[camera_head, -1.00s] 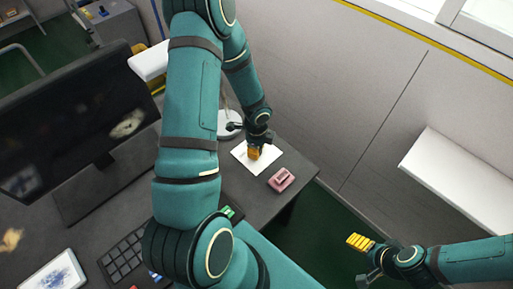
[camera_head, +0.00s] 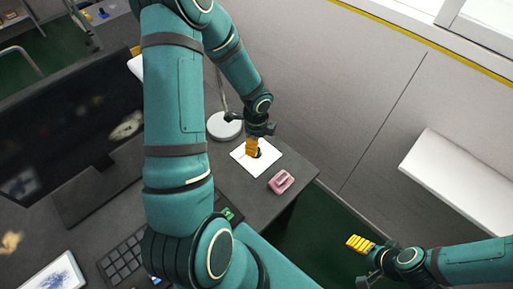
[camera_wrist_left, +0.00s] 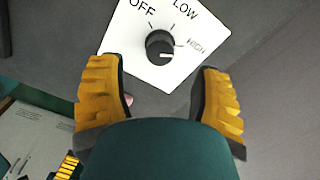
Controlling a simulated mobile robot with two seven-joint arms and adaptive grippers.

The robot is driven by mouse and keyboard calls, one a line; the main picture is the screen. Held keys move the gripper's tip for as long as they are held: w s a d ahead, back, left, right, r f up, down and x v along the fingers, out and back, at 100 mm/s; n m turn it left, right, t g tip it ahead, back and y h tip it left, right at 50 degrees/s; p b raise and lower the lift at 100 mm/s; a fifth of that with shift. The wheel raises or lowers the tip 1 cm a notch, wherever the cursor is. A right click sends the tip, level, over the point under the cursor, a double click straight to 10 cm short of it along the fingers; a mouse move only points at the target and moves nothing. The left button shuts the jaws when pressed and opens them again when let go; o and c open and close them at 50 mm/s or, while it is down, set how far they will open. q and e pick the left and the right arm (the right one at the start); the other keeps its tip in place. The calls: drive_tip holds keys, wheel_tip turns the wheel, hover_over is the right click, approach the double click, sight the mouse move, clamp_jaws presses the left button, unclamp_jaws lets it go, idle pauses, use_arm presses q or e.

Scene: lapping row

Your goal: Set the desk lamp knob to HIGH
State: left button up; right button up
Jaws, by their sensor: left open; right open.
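The desk lamp knob (camera_wrist_left: 160,46) is a black round dial on a white plate (camera_wrist_left: 122,36) marked OFF, LOW and HIGH, seen in the left wrist view. A pale mark shows on the knob's lower part; I cannot tell its exact setting. My left gripper (camera_wrist_left: 158,80) is open, its yellow fingers apart on either side below the knob in the picture, not visibly touching it. In the head view my left gripper (camera_head: 252,147) is over the white plate (camera_head: 268,172). The lamp's grey base (camera_head: 224,127) stands beside it. My right gripper (camera_head: 361,244) is open and empty, away from the desk.
A pink block-like item (camera_head: 281,181) lies near the plate at the desk's edge. A dark monitor (camera_head: 60,120), a keyboard (camera_head: 122,262) and a white tablet-like panel (camera_head: 50,277) are on the left. A grey wall panel (camera_head: 340,90) stands behind the desk.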

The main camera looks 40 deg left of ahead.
use_arm(q)
wheel_tip(320, 180, up, 6)
drive_tip(key=shift+r, duration=0.25)
drive_tip(key=shift+s+d, duration=0.1)
idle(0.5)
